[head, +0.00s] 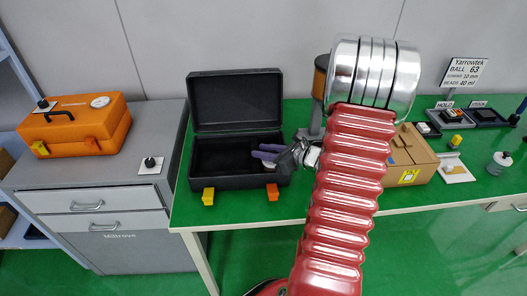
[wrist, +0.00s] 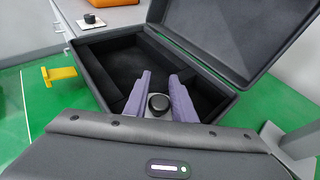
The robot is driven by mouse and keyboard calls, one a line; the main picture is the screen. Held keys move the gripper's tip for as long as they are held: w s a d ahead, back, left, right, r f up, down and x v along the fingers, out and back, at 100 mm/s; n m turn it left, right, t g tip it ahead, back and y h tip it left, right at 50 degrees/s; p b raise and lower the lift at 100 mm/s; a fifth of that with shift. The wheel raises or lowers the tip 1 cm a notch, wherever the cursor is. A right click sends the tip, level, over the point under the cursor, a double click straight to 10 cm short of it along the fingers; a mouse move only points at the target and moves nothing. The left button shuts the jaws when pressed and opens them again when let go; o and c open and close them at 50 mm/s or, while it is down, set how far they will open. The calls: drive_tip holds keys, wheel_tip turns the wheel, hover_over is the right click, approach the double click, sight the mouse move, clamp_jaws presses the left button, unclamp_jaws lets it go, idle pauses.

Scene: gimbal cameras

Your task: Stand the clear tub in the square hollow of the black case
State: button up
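The black case (head: 237,184) stands open on the green bench, its lid raised at the back. In the wrist view, its dark interior (wrist: 118,66) has raised dividers and separate hollows. A small pale, see-through-looking tub with a dark lid (head: 499,165) stands at the far right of the bench. My gripper (head: 256,151) is over the case's right part.
My red arm hides the bench's middle. A cardboard box (head: 421,166) and dark trays (head: 489,117) with small signs lie to the right. An orange case (head: 88,127) rests on the grey drawer cabinet at left. Yellow and orange latches (head: 208,195) jut from the black case's front.

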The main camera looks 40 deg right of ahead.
drive_tip(key=shift+o, duration=1.3)
drive_tip(key=shift+r, duration=0.15)
drive_tip(key=v, duration=1.2)
drive_tip(key=shift+a, duration=0.1)
